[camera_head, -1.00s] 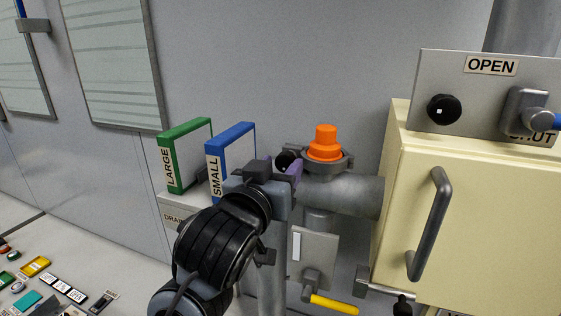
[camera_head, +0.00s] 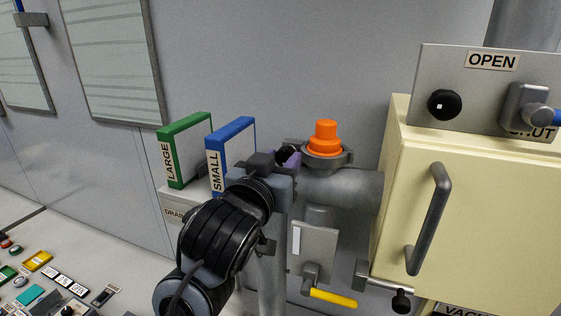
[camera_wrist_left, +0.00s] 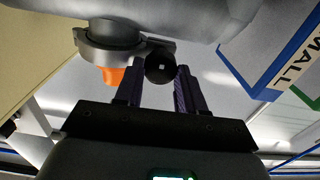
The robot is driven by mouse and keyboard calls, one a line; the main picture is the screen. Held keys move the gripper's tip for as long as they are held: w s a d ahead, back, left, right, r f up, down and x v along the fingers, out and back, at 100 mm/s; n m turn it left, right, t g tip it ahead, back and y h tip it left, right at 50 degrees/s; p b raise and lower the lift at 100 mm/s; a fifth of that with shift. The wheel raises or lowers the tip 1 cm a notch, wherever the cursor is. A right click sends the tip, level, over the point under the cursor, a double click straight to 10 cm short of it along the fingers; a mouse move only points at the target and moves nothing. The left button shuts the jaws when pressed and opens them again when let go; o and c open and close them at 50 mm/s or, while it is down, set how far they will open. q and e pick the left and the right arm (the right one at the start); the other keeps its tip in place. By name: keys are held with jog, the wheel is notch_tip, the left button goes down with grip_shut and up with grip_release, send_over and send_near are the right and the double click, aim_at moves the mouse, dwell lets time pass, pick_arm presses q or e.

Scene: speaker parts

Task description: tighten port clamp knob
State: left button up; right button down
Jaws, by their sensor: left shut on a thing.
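The port clamp (camera_head: 342,160) is a grey ring around the base of an orange stepped plug (camera_head: 326,138), on top of a grey pipe. The clamp (camera_wrist_left: 92,48) and the plug (camera_wrist_left: 110,77) also show in the left wrist view. The clamp's black round knob (camera_wrist_left: 160,67) has a small white mark and sits at the ring's side. My left gripper (camera_head: 288,158) is at the knob, with its purple fingers on either side of it, shut on it. The gripper partly hides the knob in the head view. My right gripper is not in view.
Green LARGE (camera_head: 167,158) and blue SMALL (camera_head: 214,167) frames stand left of the gripper. A cream cabinet (camera_head: 480,190) with a grey handle (camera_head: 434,210) stands right of the pipe. A yellow-handled valve (camera_head: 333,298) is below. A button panel lies at lower left.

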pick_arm(q)
jog(key=shift+m, duration=0.3)
jog(key=m+p, duration=0.1)
jog(key=m, duration=0.2)
jog(key=shift+r+m, duration=0.1)
jog(key=shift+m, duration=0.3)
jog(key=m, duration=0.9)
jog(key=shift+d, duration=0.1)
jog(key=m+b, duration=0.1)
jog(key=m, duration=0.3)
jog(key=shift+m, duration=0.4)
jog(key=o, duration=0.8)
jog(key=shift+f, duration=0.2)
jog(key=shift+s, duration=0.15)
